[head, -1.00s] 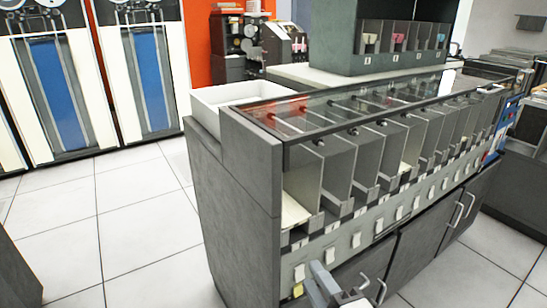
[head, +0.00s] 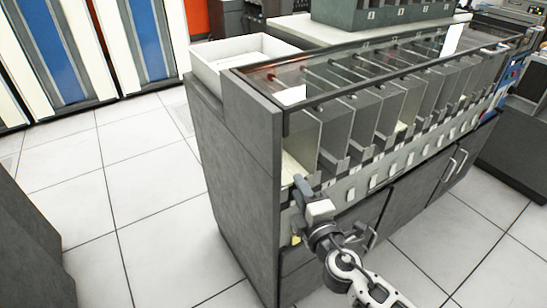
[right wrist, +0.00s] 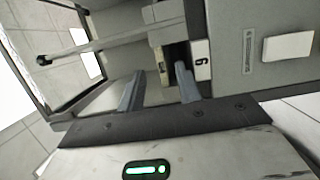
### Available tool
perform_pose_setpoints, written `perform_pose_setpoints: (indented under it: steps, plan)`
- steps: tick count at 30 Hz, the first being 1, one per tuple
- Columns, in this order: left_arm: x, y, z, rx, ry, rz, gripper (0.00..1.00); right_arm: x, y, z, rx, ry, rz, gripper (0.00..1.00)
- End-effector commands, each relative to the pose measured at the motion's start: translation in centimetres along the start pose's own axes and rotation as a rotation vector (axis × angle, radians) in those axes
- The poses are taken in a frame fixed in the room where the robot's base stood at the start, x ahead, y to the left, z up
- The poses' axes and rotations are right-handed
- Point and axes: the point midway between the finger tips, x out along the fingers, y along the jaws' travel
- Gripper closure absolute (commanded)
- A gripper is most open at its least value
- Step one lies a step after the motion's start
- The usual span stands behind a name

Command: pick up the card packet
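The card packet (head: 295,170) looks like a cream stack lying low in the nearest, leftmost pocket of the grey card sorter (head: 235,165). My right gripper (head: 308,194) is at the front of that pocket, close to the packet's front end. In the right wrist view the two fingers of my right gripper (right wrist: 157,86) stand apart, with a dark slot and a pale edge ahead of them. I cannot tell whether they touch the packet. My left gripper is not in view.
A row of pockets with dividers runs along the sorter under a glass top (head: 370,70). White tabs line its front above door handles (head: 455,165). An open white tray (head: 240,55) sits at its left end. Tiled floor (head: 150,220) is clear at left.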

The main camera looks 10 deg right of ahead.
Motion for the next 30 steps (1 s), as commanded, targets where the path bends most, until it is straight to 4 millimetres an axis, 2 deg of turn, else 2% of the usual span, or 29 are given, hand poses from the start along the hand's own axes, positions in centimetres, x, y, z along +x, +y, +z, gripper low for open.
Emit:
perform_pose_setpoints:
  steps: [6,9,17,18,21,22,30]
  plan:
    - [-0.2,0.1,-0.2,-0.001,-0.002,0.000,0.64,3.4,-0.1,-0.5,-0.001,-0.001,0.003,0.65]
    - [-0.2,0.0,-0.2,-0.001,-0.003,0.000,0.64,4.4,-0.2,-0.5,-0.001,-0.001,0.002,0.65]
    - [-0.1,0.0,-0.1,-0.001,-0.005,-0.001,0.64,4.7,-0.3,-0.5,0.000,0.001,0.001,0.65]
    - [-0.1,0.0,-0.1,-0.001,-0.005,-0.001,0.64,4.7,-0.3,-0.5,0.000,0.001,0.001,0.68]
    - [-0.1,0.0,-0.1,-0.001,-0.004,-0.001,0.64,4.7,-0.3,-0.5,0.000,0.000,0.001,0.96]
    - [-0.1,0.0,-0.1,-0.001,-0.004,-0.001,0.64,4.7,-0.3,-0.5,0.000,0.000,0.001,1.00]
    - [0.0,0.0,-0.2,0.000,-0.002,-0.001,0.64,4.7,-0.2,-0.5,0.000,0.000,0.002,1.00]
